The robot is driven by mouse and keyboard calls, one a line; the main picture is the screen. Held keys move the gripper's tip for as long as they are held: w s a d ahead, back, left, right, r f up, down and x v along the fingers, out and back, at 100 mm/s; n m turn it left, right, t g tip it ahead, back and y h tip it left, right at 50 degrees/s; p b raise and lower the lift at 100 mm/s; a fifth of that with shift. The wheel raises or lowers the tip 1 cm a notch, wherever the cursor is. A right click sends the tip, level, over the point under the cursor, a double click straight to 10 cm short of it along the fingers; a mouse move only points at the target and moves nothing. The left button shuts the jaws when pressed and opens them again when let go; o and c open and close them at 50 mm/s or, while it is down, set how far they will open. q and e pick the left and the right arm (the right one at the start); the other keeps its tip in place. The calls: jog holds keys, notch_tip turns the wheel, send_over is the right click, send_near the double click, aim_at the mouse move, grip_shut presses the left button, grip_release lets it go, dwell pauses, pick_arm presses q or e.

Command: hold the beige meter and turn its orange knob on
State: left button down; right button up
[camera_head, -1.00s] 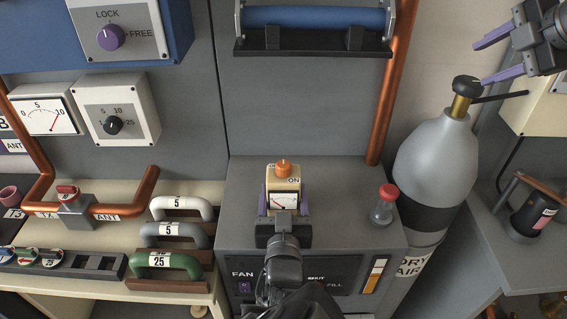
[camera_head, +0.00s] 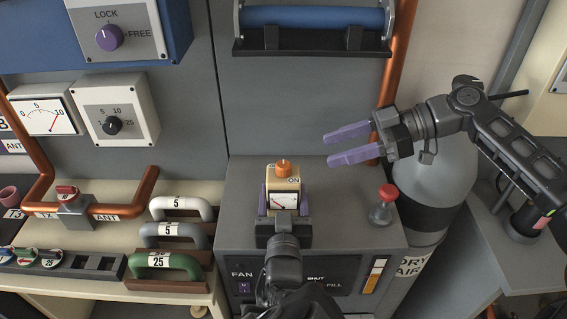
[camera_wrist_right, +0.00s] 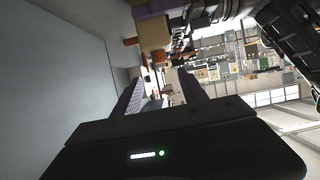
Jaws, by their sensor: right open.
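The beige meter (camera_head: 284,184) stands upright on the grey cabinet top, with a small white dial on its front. Its orange knob (camera_head: 284,166) is on the top, near the word ON. My left gripper (camera_head: 284,203) has its purple fingers on both sides of the meter's body and is shut on it. My right gripper (camera_head: 346,144) is open and empty, to the right of and above the meter, with its purple fingers pointing left. The right gripper's dark fingers also show in the right wrist view (camera_wrist_right: 160,95). Nothing is between them at close range.
A grey gas cylinder (camera_head: 432,180) is behind the right arm. A copper pipe (camera_head: 393,75) runs down the wall. Coloured handles (camera_head: 165,263) lie at left.

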aim_at(286, 164)
jog(key=x, duration=1.2)
jog(key=shift+d, duration=0.1)
grip_shut()
